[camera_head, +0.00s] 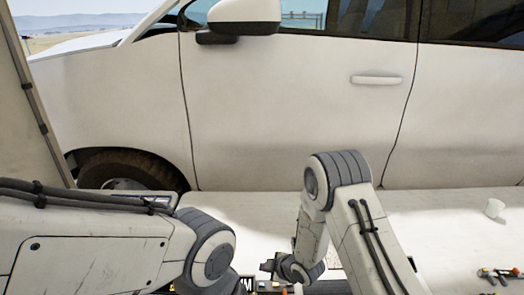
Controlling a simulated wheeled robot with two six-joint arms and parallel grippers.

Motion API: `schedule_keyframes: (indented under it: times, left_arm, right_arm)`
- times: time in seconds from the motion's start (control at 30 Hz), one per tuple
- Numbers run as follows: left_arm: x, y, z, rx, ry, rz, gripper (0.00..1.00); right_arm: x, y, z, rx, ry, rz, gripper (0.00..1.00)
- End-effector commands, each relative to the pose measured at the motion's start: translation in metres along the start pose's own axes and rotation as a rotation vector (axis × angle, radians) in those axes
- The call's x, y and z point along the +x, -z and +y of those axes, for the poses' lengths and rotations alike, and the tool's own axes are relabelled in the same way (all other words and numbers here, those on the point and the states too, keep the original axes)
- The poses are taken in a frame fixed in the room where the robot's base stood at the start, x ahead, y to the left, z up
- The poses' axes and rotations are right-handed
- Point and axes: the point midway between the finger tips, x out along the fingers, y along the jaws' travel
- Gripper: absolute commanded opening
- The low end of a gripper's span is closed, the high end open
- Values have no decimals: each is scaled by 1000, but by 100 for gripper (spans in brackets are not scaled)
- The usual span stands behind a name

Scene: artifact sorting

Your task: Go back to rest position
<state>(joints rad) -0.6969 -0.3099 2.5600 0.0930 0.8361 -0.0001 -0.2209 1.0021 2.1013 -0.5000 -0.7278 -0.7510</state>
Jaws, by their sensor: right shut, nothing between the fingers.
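My right arm rises from the bottom and bends down over the white table (438,228). My right gripper (268,266) is small and dark at the end of that arm, low in the middle of the picture. It points left and is shut, with nothing seen in it. My left arm comes in from the left and bends near the bottom edge. Its gripper does not show.
Several small items (500,275) lie at the lower right. More small items (268,286) show below my right gripper. A white car (290,110) stands behind the table.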

Motion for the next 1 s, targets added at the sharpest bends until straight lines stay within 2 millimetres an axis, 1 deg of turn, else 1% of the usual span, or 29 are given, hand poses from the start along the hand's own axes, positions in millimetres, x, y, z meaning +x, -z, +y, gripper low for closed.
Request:
schedule_keyframes:
  times: [0.03, 0.07, 0.17, 0.23, 0.27, 0.3, 0.33, 0.47, 0.5, 0.57, 0.6, 0.7, 0.8, 0.83, 0.9, 1.0]
  left_arm:
    - [0, 0, 0, 0, 0, 0, 50]
    - [0, 0, 0, 0, 0, 0, 50]
    - [0, 0, 0, 0, 0, 0, 50]
    - [0, 0, 0, 0, 0, 0, 50]
    - [0, 0, 0, 0, 0, 0, 50]
    - [0, 0, 0, 0, 0, 0, 50]
    - [0, 0, 0, 0, 0, 0, 50]
    - [0, 0, 0, 0, 0, 0, 50]
    - [0, 0, 0, 0, 0, 0, 50]
    - [0, 0, 0, 0, 0, 0, 50]
    - [0, 0, 0, 0, 0, 0, 50]
    - [0, 0, 0, 0, 0, 0, 50]
    - [0, 0, 0, 0, 0, 0, 50]
    - [0, 0, 0, 0, 0, 0, 50]
    - [0, 0, 0, 0, 0, 0, 50]
    - [0, 0, 0, 0, 0, 0, 50]
  right_arm:
    - [-10, 12, 8, 13, 1, -21, 0]
    - [-17, 17, 11, 29, 8, -43, 0]
    - [-51, 38, 19, 106, 30, -130, 0]
    - [-79, 53, 18, 179, 47, -195, 0]
    - [-92, 59, 16, 212, 55, -222, 0]
    - [-110, 66, 12, 257, 66, -258, 0]
    - [-124, 72, 9, 291, 73, -282, 0]
    - [-187, 92, -16, 445, 115, -385, 0]
    - [-207, 97, -26, 493, 129, -413, 0]
    - [-237, 103, -43, 564, 156, -457, 0]
    - [-256, 106, -56, 609, 175, -484, 0]
    - [-299, 110, -86, 704, 225, -548, 0]
    - [-332, 110, -111, 773, 269, -599, 0]
    - [-340, 110, -117, 788, 280, -612, 0]
    - [-352, 110, -128, 814, 299, -634, 0]
    - [-362, 108, -136, 831, 315, -653, 0]
